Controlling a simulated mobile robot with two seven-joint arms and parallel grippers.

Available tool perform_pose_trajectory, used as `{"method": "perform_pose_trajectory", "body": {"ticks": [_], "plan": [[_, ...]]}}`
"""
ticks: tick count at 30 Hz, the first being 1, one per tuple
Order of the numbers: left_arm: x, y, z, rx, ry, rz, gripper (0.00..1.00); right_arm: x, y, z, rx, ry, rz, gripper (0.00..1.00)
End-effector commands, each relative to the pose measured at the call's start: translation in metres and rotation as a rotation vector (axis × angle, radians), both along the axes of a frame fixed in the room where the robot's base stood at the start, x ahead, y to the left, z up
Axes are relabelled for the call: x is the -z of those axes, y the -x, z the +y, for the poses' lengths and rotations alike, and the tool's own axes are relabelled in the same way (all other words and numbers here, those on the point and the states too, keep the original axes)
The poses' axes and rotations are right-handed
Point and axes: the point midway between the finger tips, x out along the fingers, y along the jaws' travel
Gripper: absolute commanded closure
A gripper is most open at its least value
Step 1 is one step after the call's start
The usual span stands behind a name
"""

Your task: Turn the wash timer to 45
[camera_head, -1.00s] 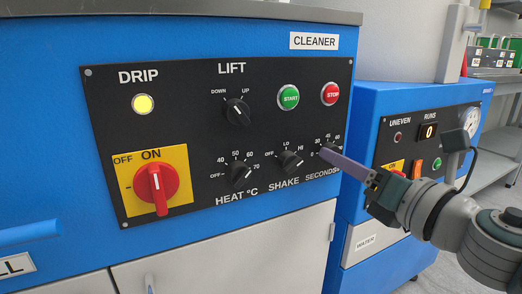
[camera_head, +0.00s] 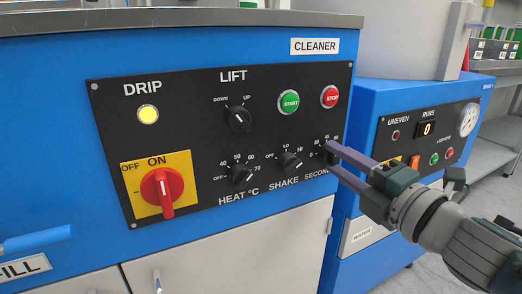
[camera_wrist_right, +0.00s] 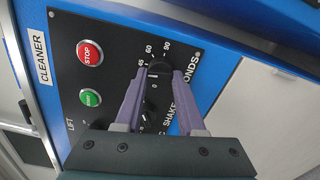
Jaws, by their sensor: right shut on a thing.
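The wash timer is the black knob marked SECONDS at the right end of the lower row on the cleaner's black panel (camera_head: 205,190). In the right wrist view the timer knob (camera_wrist_right: 160,69) sits between my fingertips, with 45, 60 and 90 printed around its far side. My right gripper (camera_head: 332,153) reaches in from the right and is shut on the knob; it also shows in the right wrist view (camera_wrist_right: 160,76). The fingers hide much of the knob and scale in the head view. I cannot tell which number the pointer faces. My left gripper is not in view.
The SHAKE knob (camera_head: 291,161) is close left of my fingers. The green START (camera_head: 289,103) and red STOP (camera_head: 330,96) buttons are above. A blue machine with a gauge (camera_head: 468,120) stands at the right, behind my right arm.

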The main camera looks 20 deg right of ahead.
Motion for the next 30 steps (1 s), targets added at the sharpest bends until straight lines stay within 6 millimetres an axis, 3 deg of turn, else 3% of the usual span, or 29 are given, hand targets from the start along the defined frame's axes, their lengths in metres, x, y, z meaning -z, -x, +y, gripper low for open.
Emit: {"method": "perform_pose_trajectory", "body": {"ticks": [10, 27, 28, 30], "plan": [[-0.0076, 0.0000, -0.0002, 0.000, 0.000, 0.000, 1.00, -0.0011, -0.0002, 0.0000, 0.000, -0.155, 0.012, 1.00], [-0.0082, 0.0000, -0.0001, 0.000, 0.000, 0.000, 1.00, -0.0005, -0.0001, 0.0003, -0.001, -0.184, 0.015, 1.00], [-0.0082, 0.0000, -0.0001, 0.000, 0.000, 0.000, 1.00, -0.0005, -0.0001, 0.0003, -0.001, -0.184, 0.015, 0.61], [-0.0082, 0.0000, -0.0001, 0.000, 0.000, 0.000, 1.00, -0.0005, -0.0001, 0.0003, -0.001, -0.184, 0.015, 0.53]]}}
